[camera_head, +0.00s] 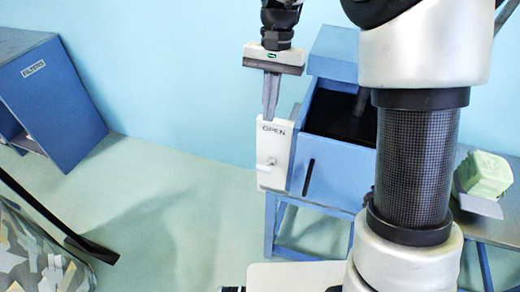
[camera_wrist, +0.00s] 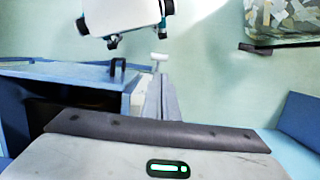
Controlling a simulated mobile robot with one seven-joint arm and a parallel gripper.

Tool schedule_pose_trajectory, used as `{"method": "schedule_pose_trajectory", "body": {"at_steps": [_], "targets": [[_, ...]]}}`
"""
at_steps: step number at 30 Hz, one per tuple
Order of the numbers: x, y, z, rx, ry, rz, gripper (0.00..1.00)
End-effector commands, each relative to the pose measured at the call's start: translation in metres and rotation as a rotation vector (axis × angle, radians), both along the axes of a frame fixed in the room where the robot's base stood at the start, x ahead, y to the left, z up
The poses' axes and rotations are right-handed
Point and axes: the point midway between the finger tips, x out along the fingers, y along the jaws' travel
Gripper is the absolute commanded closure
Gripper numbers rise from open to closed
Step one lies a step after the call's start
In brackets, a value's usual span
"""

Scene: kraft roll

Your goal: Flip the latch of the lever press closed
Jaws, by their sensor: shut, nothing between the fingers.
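The press is a blue box (camera_head: 330,170) with a dark open top, standing on a blue stand. A white plate (camera_head: 273,143) marked OPEN is on its left side. A small pale latch knob (camera_head: 268,163) sticks out from the plate; it also shows in the wrist view (camera_wrist: 159,57). My gripper (camera_head: 270,114) points down with its fingers together and empty. Its tips are at the plate's top edge in the head view, above the knob; I cannot tell if they touch. The wrist view shows the shut fingers (camera_wrist: 160,98) beside the blue box (camera_wrist: 75,72).
A blue cabinet marked FILTERS (camera_head: 50,95) stands at the left. A bin of paper scraps (camera_head: 35,255) is at the lower left, with a black bar (camera_head: 90,250) beside it. A green block (camera_head: 485,173) sits on a grey table at the right. Floor left of the press is clear.

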Motion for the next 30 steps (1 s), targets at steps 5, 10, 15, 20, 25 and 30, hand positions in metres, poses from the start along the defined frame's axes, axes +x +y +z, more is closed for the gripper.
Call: {"method": "schedule_pose_trajectory", "body": {"at_steps": [5, 10, 15, 20, 25, 30], "targets": [[0.0, 0.0, 0.0, 0.0, 0.0, 0.0, 1.0], [0.0, 0.0, -0.001, 0.0, 0.0, 0.0, 1.0], [-0.004, 0.001, -0.018, 0.0, 0.002, 0.0, 1.0], [-0.011, 0.003, -0.05, 0.0, 0.004, 0.0, 1.0], [-0.019, 0.006, -0.086, -0.001, 0.003, 0.0, 1.0], [-0.025, 0.008, -0.115, -0.001, 0.003, 0.0, 1.0]]}}
